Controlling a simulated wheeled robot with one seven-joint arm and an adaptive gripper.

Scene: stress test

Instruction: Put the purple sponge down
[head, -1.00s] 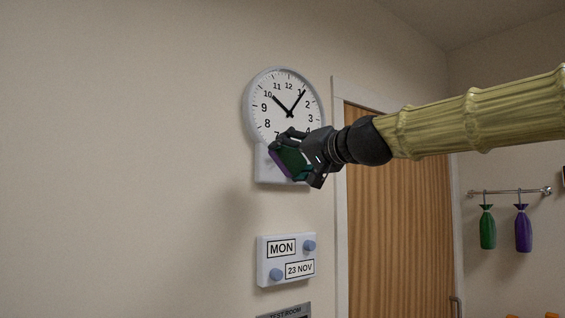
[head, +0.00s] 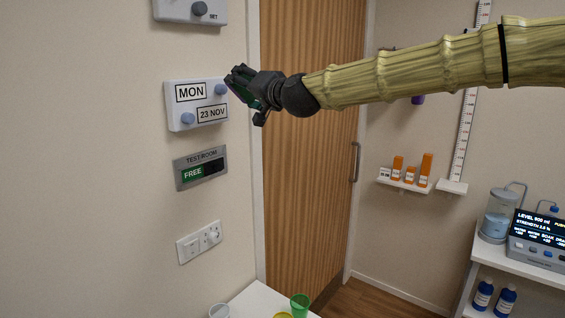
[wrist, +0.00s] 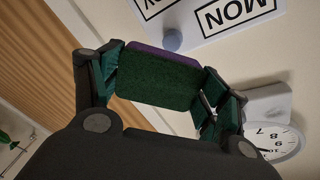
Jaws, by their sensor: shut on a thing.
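My gripper (head: 247,92) is in the upper middle of the head view, in front of the wall beside the door frame. In the wrist view my gripper (wrist: 160,92) is shut on the purple sponge (wrist: 158,76). The sponge shows a dark green scouring face and a thin purple edge. It is held between both fingers, in the air. In the head view the sponge is mostly hidden by the fingers.
A calendar panel (head: 181,107) is on the wall just left of my gripper. A room sign (head: 191,176) and a switch plate (head: 200,242) are below it. A white table (head: 257,294) with cups is at the bottom. A wooden door (head: 310,160) stands behind my arm.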

